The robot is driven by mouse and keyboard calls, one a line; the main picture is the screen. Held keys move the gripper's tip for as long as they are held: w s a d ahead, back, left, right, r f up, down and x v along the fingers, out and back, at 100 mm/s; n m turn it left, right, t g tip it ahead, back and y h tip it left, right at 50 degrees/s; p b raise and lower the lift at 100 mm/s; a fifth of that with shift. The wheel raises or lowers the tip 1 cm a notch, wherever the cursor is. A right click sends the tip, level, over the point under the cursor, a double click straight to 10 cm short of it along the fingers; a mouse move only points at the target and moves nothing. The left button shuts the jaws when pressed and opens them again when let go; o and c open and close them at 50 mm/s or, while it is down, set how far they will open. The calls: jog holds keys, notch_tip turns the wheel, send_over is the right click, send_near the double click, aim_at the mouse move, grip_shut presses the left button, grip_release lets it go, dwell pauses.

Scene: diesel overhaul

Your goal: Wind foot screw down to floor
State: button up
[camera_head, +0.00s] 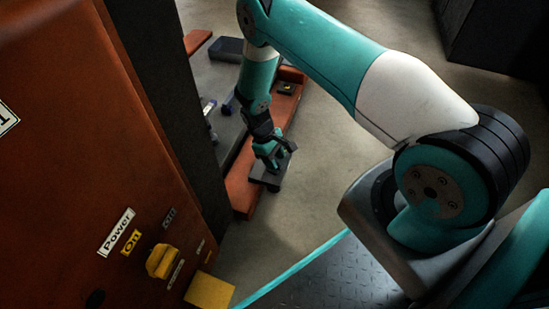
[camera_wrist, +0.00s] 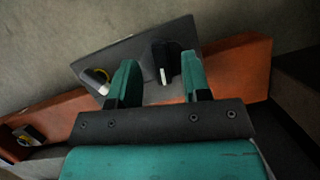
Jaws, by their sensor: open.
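A black knob with a white mark, seemingly the foot screw's head (camera_wrist: 164,62), stands on a dark grey plate (camera_wrist: 135,52) in the wrist view. My gripper (camera_wrist: 158,75) is open, with one teal finger on each side of the knob as seen in the picture. The knob looks nearer the right finger; I cannot tell whether they touch. In the head view my gripper (camera_head: 270,160) is low over the same plate (camera_head: 262,180), hiding the knob. The screw's lower end and its gap to the floor are hidden.
An orange beam (camera_head: 241,190) runs beside the plate. A small black and yellow part (camera_head: 287,88) sits farther along it. An orange power cabinet (camera_head: 70,150) with a yellow switch (camera_head: 162,261) stands left. Floor right of the plate is clear.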

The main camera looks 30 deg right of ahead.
grip_shut()
jog(key=m+y, duration=0.1)
jog(key=m, duration=0.2)
jog(key=shift+m, duration=0.4)
jog(key=shift+f+m+y, duration=0.1)
jog(key=shift+m+y, duration=0.2)
jog(key=shift+m, duration=0.1)
jog(key=m, duration=0.2)
jog(key=m+y, duration=0.1)
jog(key=m, duration=0.1)
jog(key=shift+f+m+y+p, duration=0.15)
jog(key=shift+m+y+p, duration=0.15)
jog(key=shift+p, duration=0.1)
